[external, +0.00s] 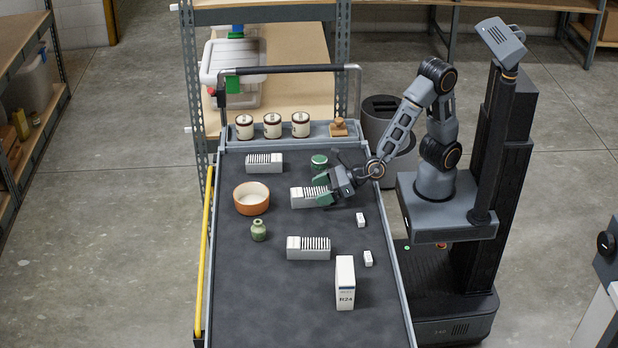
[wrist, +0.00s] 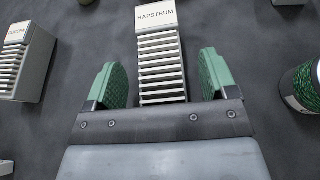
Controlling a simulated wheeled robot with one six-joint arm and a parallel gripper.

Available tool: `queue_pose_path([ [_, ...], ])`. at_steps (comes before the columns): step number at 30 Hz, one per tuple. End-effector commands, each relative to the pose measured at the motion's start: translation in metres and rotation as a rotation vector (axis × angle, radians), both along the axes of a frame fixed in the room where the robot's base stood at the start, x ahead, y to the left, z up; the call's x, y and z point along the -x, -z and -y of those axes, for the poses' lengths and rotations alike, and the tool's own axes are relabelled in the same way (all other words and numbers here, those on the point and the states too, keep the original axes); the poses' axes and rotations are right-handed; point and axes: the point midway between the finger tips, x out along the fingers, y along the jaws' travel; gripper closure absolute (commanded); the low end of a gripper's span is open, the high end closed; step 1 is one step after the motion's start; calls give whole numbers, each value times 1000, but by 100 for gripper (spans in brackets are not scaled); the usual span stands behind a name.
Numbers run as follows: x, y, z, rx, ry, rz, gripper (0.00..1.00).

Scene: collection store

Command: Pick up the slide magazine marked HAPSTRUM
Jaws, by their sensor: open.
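The slide magazine marked HAPSTRUM (wrist: 160,45) is a pale grey ribbed block with its lettered end at the top of the wrist view. In the external view it is the middle of three magazines (external: 303,198) on the dark cart top. My gripper (external: 323,189) is over its right part. In the wrist view my gripper (wrist: 164,78) is open, with one green finger on each side of the magazine and visible gaps between. The magazine's near end is hidden by the gripper body. I cannot tell exactly how high the fingers are.
Other magazines lie behind (external: 264,163) and in front (external: 308,248). The front left is clear.

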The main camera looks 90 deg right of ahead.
Motion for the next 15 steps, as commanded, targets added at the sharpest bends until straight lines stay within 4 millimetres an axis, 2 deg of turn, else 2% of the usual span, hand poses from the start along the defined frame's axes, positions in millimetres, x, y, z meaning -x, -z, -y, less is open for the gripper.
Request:
queue_pose_path([
  [4,-9,4,0,1,0,0,21],
  [11,-10,4,-1,0,-1,1,21],
  [15,-10,4,-1,0,-1,1,33],
])
